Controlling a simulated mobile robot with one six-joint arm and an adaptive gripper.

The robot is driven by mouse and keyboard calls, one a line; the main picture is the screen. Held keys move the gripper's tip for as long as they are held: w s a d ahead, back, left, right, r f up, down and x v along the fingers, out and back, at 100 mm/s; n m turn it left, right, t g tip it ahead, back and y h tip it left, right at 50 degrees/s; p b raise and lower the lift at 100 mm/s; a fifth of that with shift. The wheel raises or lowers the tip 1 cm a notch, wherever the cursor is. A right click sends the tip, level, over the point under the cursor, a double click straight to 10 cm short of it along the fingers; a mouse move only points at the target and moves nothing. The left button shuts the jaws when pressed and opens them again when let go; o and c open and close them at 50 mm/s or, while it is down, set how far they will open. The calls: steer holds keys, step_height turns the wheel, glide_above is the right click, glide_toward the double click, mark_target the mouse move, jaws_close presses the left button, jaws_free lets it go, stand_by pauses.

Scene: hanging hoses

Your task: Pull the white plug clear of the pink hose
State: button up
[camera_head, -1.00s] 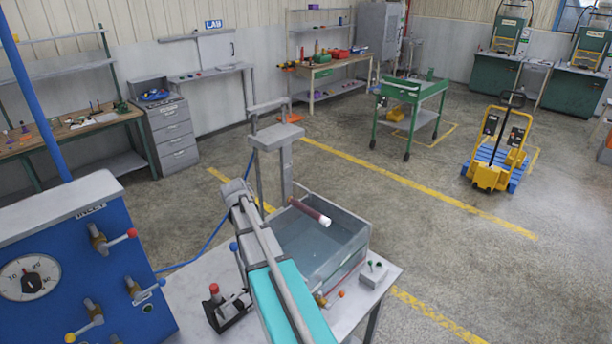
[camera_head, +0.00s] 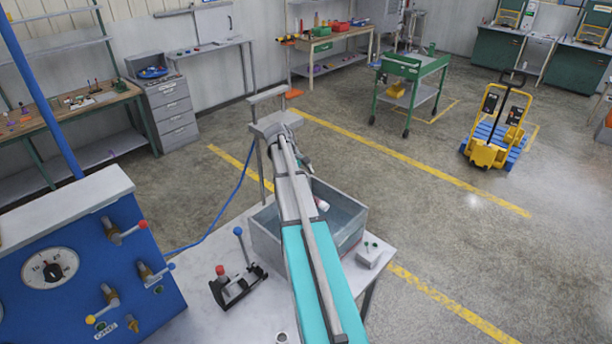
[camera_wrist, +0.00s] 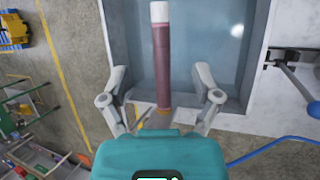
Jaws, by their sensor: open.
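The pink hose (camera_wrist: 162,70) runs up the middle of the wrist view, over the water tank, with an orange band at its near end. The white plug (camera_wrist: 159,12) sits at its far end, at the picture's top edge. It is still joined to the hose. My gripper (camera_wrist: 161,72) is open, with one finger on each side of the hose line and gaps to both. The plug lies beyond the fingertips. In the head view the white plug (camera_head: 322,204) peeks out right of my arm, which hides most of the hose.
The water tank (camera_head: 345,240) stands on a grey table with a small black stand with red and blue knobs (camera_head: 238,285) at left and a small grey box (camera_head: 369,255) at right. A blue gauge panel (camera_head: 85,270) is at the left.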

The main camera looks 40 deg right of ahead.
steer(key=shift+f, duration=0.2)
steer(key=b, duration=0.5)
glide_toward(321, 203)
step_height(321, 203, down, 2)
steer(key=b+x, duration=0.2)
steer(key=x, duration=0.1)
steer(key=b+x, duration=0.5)
steer(key=shift+s+d, duration=0.4)
steer(key=shift+d, duration=0.05)
jaws_close()
stand_by(0.3)
